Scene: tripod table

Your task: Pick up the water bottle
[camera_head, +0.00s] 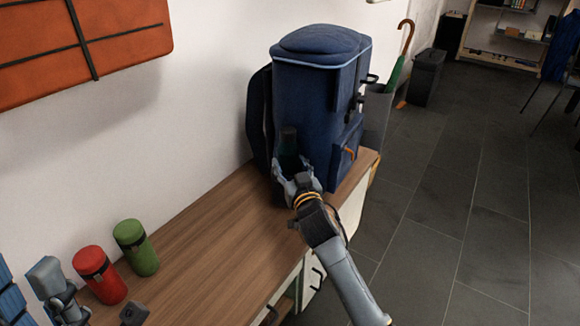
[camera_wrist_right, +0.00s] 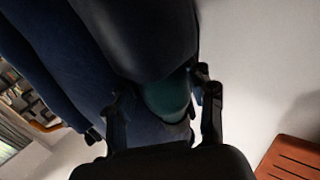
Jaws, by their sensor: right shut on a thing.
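The water bottle (camera_head: 288,150) is dark green with a dark cap and stands roughly upright against the side of the blue backpack (camera_head: 318,105). My right gripper (camera_head: 297,184) is shut on its lower part. In the right wrist view the teal-green bottle (camera_wrist_right: 168,98) lies between the two dark fingers of the right gripper (camera_wrist_right: 162,112). Whether the bottle still sits in a side pocket is hidden. A grey jointed part at the lower left looks like my left gripper (camera_head: 60,295); its jaws cannot be made out.
The backpack stands on a wooden cabinet top (camera_head: 215,225). A red canister (camera_head: 100,275) and a green canister (camera_head: 136,248) stand near the front left. An umbrella (camera_head: 396,70) stands in a bin behind. The wood between canisters and backpack is clear.

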